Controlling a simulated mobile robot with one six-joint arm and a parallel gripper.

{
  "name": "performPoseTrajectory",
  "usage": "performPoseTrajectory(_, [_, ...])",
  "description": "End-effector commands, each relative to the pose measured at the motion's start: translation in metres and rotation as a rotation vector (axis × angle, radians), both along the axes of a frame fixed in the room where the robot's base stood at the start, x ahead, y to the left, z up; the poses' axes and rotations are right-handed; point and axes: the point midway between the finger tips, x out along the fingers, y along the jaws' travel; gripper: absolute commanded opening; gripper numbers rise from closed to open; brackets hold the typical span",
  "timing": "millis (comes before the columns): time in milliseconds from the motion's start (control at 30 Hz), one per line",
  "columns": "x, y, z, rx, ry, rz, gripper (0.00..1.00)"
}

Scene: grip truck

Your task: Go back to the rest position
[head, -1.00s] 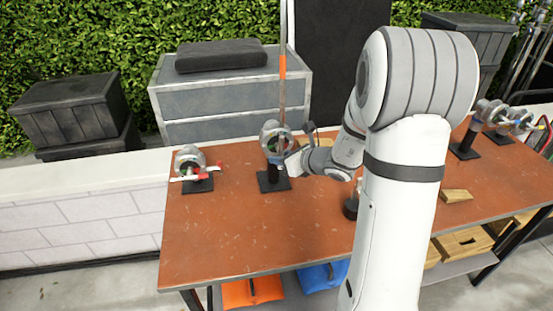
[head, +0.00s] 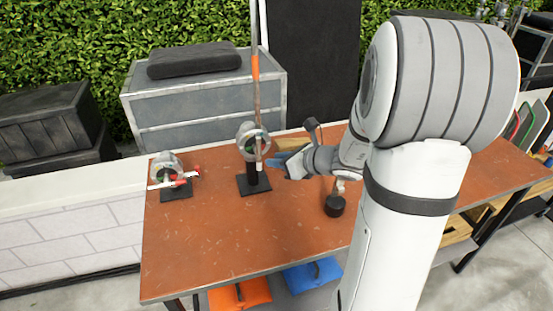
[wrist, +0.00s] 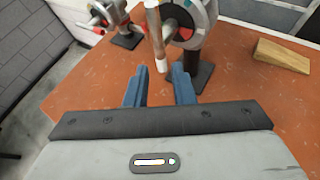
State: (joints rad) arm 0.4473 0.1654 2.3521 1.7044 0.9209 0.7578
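My gripper (head: 278,165) hangs over the table, just right of a grip stand with a round head (head: 252,142). In the wrist view its two blue fingers (wrist: 159,90) are apart with nothing between them, so it is open. A long rod (head: 256,90) with an orange band stands nearly upright at the round head. In the wrist view the rod's lower end (wrist: 160,58) is ahead of the fingertips, apart from them.
The brown table (head: 215,245) holds another clamp with red handles (head: 172,175) at left and a dark round-based item (head: 334,206) near my arm. A wooden wedge (wrist: 283,54) lies at right in the wrist view. The table's front left is clear.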

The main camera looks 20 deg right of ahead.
Motion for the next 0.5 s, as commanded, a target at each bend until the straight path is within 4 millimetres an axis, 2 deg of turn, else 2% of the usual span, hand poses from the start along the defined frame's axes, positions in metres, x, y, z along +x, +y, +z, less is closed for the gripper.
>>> performPoseTrajectory(167, [0.0,0.001,0.0,-0.003,-0.001,0.004,0.22])
performPoseTrajectory(267, [-0.006,0.011,0.004,-0.048,-0.015,0.06,0.22])
performPoseTrajectory(367, [-0.024,0.035,0.011,-0.17,-0.054,0.212,0.22])
performPoseTrajectory(500, [-0.071,0.075,0.018,-0.451,-0.153,0.559,0.22])
